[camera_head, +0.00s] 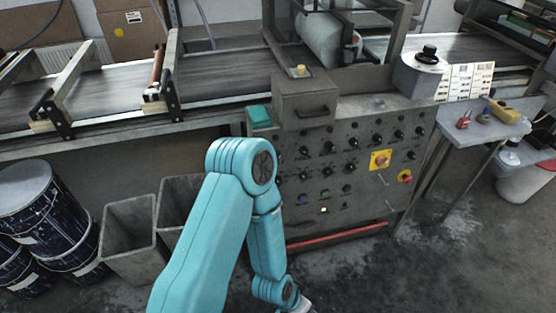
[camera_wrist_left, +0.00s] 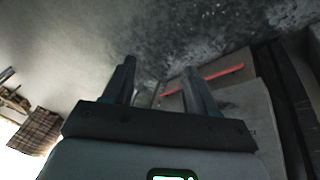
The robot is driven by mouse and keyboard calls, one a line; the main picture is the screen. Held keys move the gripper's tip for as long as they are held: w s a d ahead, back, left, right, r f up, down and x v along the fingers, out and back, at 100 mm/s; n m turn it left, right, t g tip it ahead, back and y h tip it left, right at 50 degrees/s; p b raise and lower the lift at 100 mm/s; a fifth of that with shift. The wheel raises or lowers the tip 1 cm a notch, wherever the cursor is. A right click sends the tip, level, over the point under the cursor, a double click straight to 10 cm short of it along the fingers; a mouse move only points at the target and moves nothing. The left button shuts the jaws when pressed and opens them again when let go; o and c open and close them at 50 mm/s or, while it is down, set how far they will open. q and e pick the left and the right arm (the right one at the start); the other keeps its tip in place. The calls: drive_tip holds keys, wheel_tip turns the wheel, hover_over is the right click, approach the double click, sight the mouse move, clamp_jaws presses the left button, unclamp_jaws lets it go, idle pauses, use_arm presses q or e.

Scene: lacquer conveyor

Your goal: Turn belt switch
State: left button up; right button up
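The grey control panel (camera_head: 345,170) stands in the centre of the head view with several rows of dark knobs and buttons. I cannot read labels, so which one is the belt switch is unclear. My teal left arm bends down in front of the panel's left part, hiding some of it, and its gripper is cut off at the bottom edge. In the left wrist view my left gripper (camera_wrist_left: 160,70) has its fingers apart with nothing seen between them. My right gripper is not in view.
The conveyor belt (camera_head: 225,75) runs along the back. A grey box (camera_head: 304,100) sits above the panel. Grey bins (camera_head: 130,240) and dark drums (camera_head: 30,200) stand at left. A side table (camera_head: 485,130) stands at right. Floor right of the arm is clear.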

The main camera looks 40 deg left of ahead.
use_arm(q)
drive_tip(key=w+a+r+m+t+y+b, duration=0.1)
drive_tip(key=w+a+r+t+y+b, duration=0.25)
drive_tip(key=w+a, duration=0.4)
drive_tip(key=w+a+r+m+t+y+b, duration=0.25)
drive_tip(key=w+a+t+y+b, duration=0.25)
drive_tip(key=w+a, duration=0.25)
drive_tip(key=w+a+r+n+t+y+b, duration=0.1)
drive_tip(key=a+r+n+t+y+b, duration=0.25)
drive_tip(key=a+r+y+b, duration=0.6)
drive_tip(key=w+a+h+b, duration=0.1)
drive_tip(key=w+a, duration=0.1)
drive_tip(key=w, duration=0.2)
drive_tip(key=w+a+f+h+b, duration=0.1)
drive_tip(key=w+a, duration=0.1)
drive_tip(key=w, duration=0.2)
drive_tip(key=w+a+f+h+b, duration=0.1)
drive_tip(key=w+a+h, duration=0.1)
drive_tip(key=w, duration=0.3)
drive_tip(key=shift+a+g+b, duration=0.15)
drive_tip(key=shift+g+b, duration=0.2)
drive_tip(key=shift+g, duration=0.05)
drive_tip(key=c, duration=1)
